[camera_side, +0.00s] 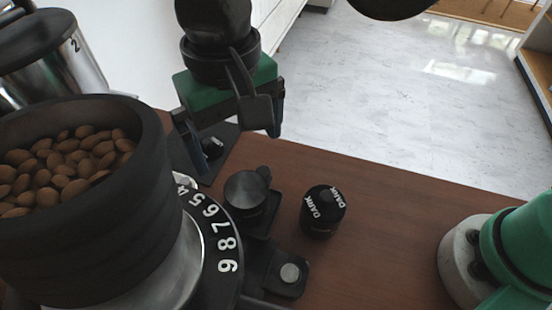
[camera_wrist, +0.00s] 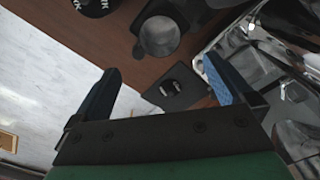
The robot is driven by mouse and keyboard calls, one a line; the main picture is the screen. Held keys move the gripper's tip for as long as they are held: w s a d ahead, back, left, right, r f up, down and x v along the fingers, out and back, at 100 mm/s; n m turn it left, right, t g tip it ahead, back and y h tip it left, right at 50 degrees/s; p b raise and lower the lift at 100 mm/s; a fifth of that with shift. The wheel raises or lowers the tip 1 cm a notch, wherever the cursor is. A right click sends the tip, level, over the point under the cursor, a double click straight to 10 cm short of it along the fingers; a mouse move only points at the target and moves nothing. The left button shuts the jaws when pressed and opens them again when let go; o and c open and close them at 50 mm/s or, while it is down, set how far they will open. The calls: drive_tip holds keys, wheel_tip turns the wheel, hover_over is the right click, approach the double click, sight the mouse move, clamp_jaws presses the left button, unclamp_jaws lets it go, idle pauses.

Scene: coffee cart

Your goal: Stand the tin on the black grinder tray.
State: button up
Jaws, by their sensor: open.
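The tin (camera_side: 322,212) is a short black cylinder marked DARK, upright on the brown wooden top. In the wrist view the tin (camera_wrist: 95,6) is cut by the top edge. A black tray part (camera_side: 273,222) juts from beside the grinder's numbered dial, left of the tin. A dark round cup with a grey top (camera_side: 246,190) stands at it; the cup also shows in the wrist view (camera_wrist: 160,36). My gripper (camera_side: 240,158) has its blue fingers apart and empty, behind and left of the tin; the wrist view shows the gap between the fingers (camera_wrist: 160,70).
The grinder with its bean-filled hopper (camera_side: 75,215) fills the left. A black plate with a small knob (camera_side: 213,150) lies below my gripper. A black block with a silver button (camera_side: 287,272) is in front.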

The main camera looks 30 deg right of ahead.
drive_tip(key=w+d+f+m+t, duration=0.1)
drive_tip(key=d+t, duration=0.6)
drive_tip(key=d, duration=1.9)
drive_tip(key=shift+w+d+f, duration=0.15)
drive_tip(key=shift+w+f, duration=0.15)
drive_tip(key=shift+f, duration=0.15)
